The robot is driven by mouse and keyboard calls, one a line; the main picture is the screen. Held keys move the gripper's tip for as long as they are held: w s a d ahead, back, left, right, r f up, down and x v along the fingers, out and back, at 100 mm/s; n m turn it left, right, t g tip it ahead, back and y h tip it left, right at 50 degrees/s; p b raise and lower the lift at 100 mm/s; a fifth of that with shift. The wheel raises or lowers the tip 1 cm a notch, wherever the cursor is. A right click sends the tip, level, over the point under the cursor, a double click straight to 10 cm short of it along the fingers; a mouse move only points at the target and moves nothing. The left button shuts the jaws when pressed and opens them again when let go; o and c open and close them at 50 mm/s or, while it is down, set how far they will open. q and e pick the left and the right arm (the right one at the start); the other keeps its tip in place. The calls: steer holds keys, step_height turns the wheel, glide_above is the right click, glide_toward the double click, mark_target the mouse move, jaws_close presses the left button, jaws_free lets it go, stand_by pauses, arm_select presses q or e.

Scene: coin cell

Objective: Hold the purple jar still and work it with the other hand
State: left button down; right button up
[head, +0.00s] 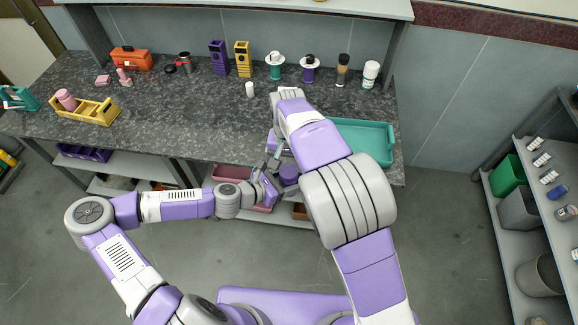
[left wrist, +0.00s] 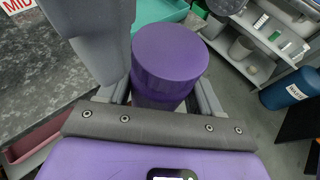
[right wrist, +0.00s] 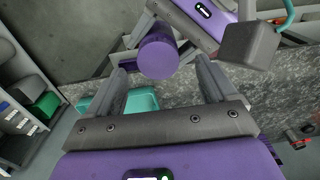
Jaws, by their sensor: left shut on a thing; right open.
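The purple jar (head: 289,172) is a cylinder with a wide round lid, held in the air in front of the workbench. My left gripper (head: 272,182) is shut on its body; the left wrist view shows the purple lid (left wrist: 170,55) standing clear above the fingers. In the right wrist view the jar's round top (right wrist: 158,58) faces my right gripper (right wrist: 164,66). The right gripper is open, its two grey fingers spread on either side of the lid in that view. I cannot tell whether they touch it. In the head view my right arm hides most of the right gripper.
The dark speckled workbench (head: 150,130) carries a teal tray (head: 375,125), a yellow caddy (head: 105,112), an orange toolbox (head: 131,59) and several bottles along the back. A shelf with bins (head: 508,175) stands at the right. Bins sit under the bench.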

step_height(320, 180, up, 9)
steer(key=shift+d, duration=0.2)
steer(key=shift+w+f, duration=0.1)
steer(key=shift+f, duration=0.05)
stand_by(0.3)
